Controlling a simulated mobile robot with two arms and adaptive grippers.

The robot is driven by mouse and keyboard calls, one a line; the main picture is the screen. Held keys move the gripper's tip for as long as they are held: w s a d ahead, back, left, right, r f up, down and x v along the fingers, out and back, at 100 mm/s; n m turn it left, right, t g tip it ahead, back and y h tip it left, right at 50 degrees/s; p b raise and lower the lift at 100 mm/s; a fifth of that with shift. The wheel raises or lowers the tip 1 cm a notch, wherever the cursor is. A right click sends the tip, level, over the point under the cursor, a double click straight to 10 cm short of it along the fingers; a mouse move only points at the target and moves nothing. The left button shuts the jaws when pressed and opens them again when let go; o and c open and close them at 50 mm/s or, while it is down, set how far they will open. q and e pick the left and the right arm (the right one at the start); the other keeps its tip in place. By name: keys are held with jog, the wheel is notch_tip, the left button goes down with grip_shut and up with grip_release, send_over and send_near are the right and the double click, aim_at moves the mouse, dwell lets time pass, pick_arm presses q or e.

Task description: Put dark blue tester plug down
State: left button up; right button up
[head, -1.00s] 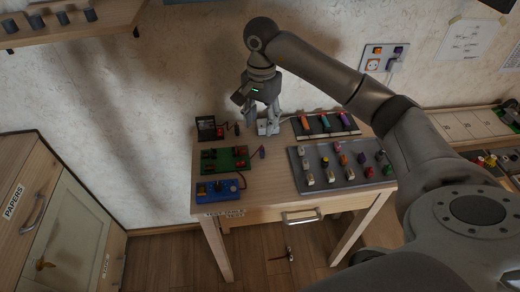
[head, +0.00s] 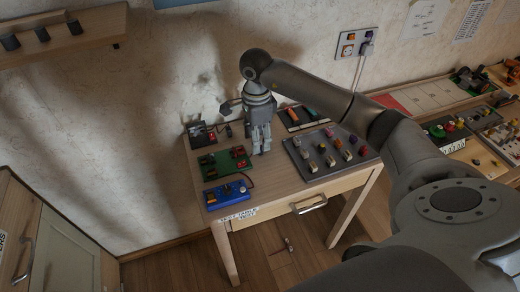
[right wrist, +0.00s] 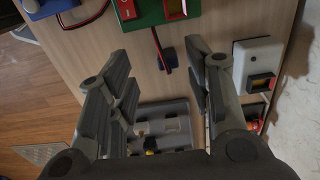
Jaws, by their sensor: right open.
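My right gripper (head: 262,148) is low over the test table, pointing down, to the right of the green tester board (head: 226,162). In the right wrist view the right gripper (right wrist: 160,65) has its fingers apart with nothing gripped between them. The dark blue tester plug (right wrist: 168,61) shows there between the fingertips and close to the right one, on the wood tabletop, on a red and black lead from the green board (right wrist: 165,12). In the head view the gripper hides the plug. My left gripper is out of view.
A blue tester (head: 227,195) sits at the table's front left, a black one (head: 201,133) at the back left. A grey tray (head: 318,172) of several plugs is right of the gripper. A dark rack (head: 303,117) stands behind it. The wall is close behind.

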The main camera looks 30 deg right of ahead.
jog(key=shift+w+f, duration=0.1)
jog(key=shift+f, duration=0.35)
jog(key=f, duration=0.2)
jog(key=f+p, duration=0.1)
jog(key=shift+w+d+f, duration=0.2)
jog(key=shift+d+f, duration=0.1)
jog(key=shift+f, duration=0.35)
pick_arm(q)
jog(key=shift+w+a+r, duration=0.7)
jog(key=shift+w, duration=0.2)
pick_arm(e)
jog(key=shift+c, duration=0.2)
jog(key=shift+c, duration=1.2)
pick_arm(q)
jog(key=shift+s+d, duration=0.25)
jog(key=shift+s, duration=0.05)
pick_arm(e)
jog(key=c, duration=0.6)
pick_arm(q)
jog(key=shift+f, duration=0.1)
pick_arm(e)
jog(key=shift+r, duration=0.2)
